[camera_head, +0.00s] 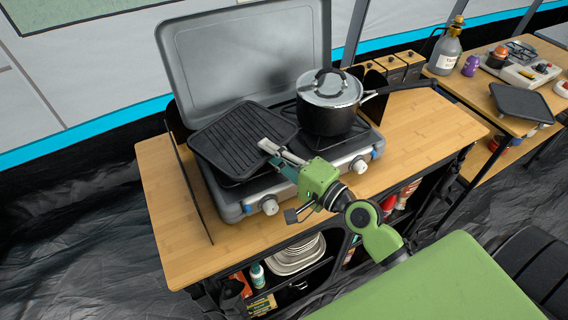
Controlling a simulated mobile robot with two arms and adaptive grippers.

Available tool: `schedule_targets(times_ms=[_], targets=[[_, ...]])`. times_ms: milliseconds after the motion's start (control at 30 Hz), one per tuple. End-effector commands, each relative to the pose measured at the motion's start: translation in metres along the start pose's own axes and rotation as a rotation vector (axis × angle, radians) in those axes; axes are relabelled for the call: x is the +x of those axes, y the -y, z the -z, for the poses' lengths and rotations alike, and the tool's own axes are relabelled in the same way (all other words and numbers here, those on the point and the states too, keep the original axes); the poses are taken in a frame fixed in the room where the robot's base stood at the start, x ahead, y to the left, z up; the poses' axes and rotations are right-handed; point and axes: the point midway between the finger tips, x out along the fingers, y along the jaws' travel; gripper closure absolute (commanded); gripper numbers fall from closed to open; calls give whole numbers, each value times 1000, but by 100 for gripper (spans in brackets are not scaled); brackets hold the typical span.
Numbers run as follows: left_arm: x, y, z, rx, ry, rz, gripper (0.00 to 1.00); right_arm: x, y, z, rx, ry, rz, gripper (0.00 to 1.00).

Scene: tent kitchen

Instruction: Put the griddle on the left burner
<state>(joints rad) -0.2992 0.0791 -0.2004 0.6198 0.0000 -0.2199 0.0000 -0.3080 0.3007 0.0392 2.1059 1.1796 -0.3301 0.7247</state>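The griddle (226,136) is a black, ridged square pan. It sits over the left side of the open grey camping stove (226,206), turned at an angle to the stove's edges. It covers the left burner, so I cannot see whether it rests flat there. My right gripper (276,157) is at the griddle's right front edge, one fingertip over its surface and the other just outside the edge. I cannot tell whether the fingers press on it. My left gripper is not in view.
A lidded pot (328,112) stands on the right burner, its handle pointing right. The stove lid (245,55) stands upright behind. The wooden counter (420,130) is clear right of the stove. A second table (460,88) at right holds a bottle (445,52) and a dark pan (521,101).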

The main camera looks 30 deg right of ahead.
Motion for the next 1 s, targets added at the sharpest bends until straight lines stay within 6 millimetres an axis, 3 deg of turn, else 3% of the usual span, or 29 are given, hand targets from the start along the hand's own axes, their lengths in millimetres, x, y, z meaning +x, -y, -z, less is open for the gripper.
schedule_targets(times_ms=[100, 300, 1000], targets=[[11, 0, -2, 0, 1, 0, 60, -23, -4, -1, -2, 3, -3, 86], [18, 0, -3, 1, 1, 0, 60, -45, -3, 0, -1, 1, -2, 86], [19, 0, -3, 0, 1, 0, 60, -51, 0, 0, -1, 1, 0, 86]])
